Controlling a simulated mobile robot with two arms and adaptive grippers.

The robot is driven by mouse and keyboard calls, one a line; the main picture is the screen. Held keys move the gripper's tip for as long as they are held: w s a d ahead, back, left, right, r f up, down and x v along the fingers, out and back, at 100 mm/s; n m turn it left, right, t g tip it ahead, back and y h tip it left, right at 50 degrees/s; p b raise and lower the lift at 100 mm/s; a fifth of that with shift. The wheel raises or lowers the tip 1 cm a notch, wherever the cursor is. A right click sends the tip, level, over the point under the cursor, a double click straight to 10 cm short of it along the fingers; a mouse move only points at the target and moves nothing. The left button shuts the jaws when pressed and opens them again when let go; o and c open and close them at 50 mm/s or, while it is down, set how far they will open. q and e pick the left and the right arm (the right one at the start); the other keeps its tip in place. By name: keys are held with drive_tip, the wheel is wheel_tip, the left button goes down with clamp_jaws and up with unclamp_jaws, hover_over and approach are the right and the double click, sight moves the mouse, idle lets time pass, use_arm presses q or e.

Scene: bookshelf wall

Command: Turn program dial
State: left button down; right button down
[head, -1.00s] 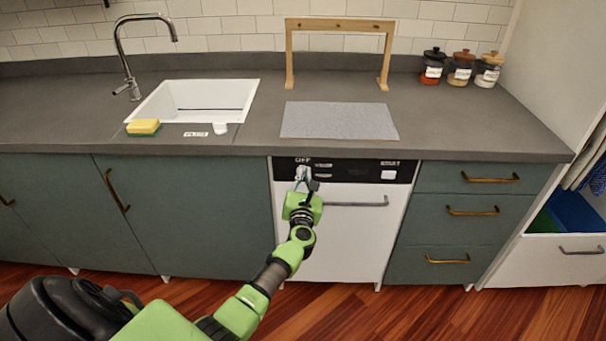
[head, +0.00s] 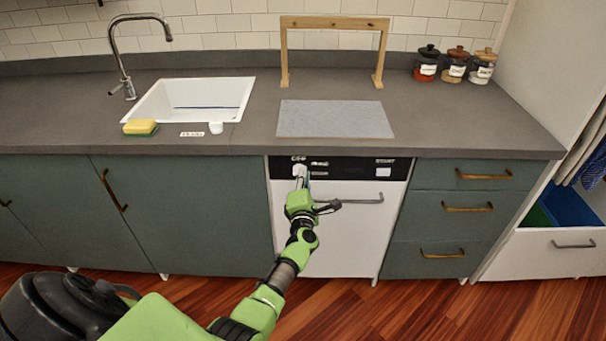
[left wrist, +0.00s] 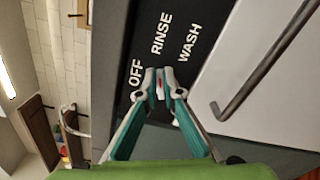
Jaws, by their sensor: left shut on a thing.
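The white dishwasher (head: 335,240) has a black control panel (head: 345,167) along its top. My left gripper (head: 300,172) reaches the left end of this panel. In the left wrist view, its teal-and-grey fingers (left wrist: 161,84) are closed on the program dial (left wrist: 159,90), a small light knob with a red mark. The fingertips hide most of the dial. The labels OFF (left wrist: 136,72), RINSE (left wrist: 161,33) and WASH (left wrist: 188,44) stand beside it. I cannot tell for certain which label the red mark points to. My right gripper is not in view.
The dishwasher's grey bar handle (head: 350,201) lies just below and right of my gripper. The countertop (head: 440,125) overhangs the panel. Closed green drawers (head: 445,215) stand to the right and a closed cabinet (head: 180,215) to the left. The floor (head: 420,310) in front is clear.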

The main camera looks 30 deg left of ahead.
use_arm(q)
drive_tip(key=m, duration=0.4)
drive_tip(key=shift+d+f+m+p, duration=0.1)
drive_tip(key=shift+f+m+p, duration=0.2)
drive_tip(key=shift+f+p, duration=0.05)
drive_tip(key=m, duration=0.2)
drive_tip(key=f+m, duration=0.1)
drive_tip(key=m, duration=0.2)
drive_tip(key=shift+m+p, duration=0.3)
drive_tip(key=shift+p, duration=0.05)
drive_tip(key=c, duration=2.2)
unclamp_jaws()
drive_tip(key=v, duration=0.7)
drive_tip(key=shift+s, duration=0.3)
